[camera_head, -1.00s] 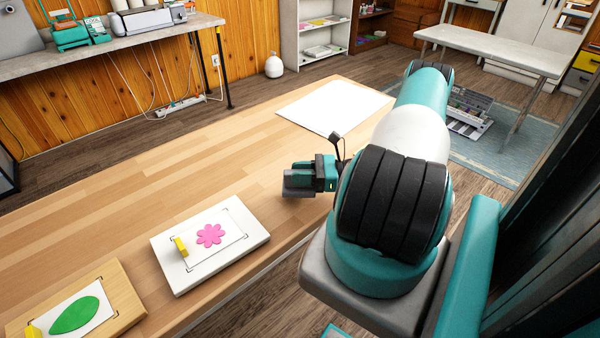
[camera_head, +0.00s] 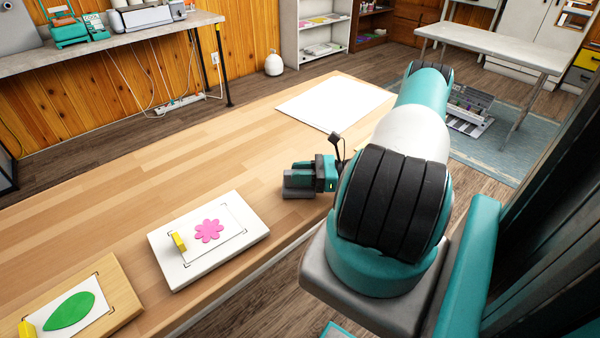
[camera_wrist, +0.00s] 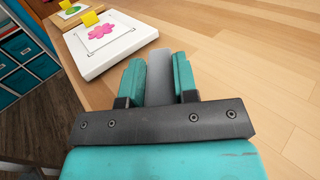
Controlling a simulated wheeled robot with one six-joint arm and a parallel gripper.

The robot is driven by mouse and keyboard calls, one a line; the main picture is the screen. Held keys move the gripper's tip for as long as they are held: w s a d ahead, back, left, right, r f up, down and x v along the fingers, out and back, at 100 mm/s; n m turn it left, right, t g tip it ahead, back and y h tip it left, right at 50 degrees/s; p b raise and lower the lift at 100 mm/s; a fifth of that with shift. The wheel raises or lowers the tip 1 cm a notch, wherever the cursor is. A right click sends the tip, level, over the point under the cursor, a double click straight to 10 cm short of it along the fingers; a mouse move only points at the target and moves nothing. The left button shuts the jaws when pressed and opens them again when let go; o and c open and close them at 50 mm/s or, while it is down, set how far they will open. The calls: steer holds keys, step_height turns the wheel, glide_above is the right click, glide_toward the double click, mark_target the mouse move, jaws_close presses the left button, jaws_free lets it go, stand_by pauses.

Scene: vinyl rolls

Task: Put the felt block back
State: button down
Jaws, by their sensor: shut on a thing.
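My gripper (camera_head: 316,175) is over the wooden table, to the right of the white board. It is shut on a grey block, which I take to be the felt block (camera_wrist: 160,75). In the wrist view the block stands between the two teal fingers. In the head view the grey block (camera_head: 297,189) shows at the gripper's lower left. I cannot tell whether its underside touches the table.
A white board (camera_head: 175,280) holds a card with a pink flower (camera_head: 209,231) and a yellow tab. A wooden board (camera_head: 124,309) with a green leaf (camera_head: 69,311) lies at lower left. A white sheet (camera_head: 335,103) lies toward the far end. The table's middle is clear.

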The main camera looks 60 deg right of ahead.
steer(key=shift+f, duration=0.2)
stand_by(0.4)
jaws_free()
stand_by(0.5)
stand_by(0.3)
steer(key=shift+b+v, duration=1.15)
steer(key=shift+v, duration=3.4)
steer(key=shift+r, duration=0.1)
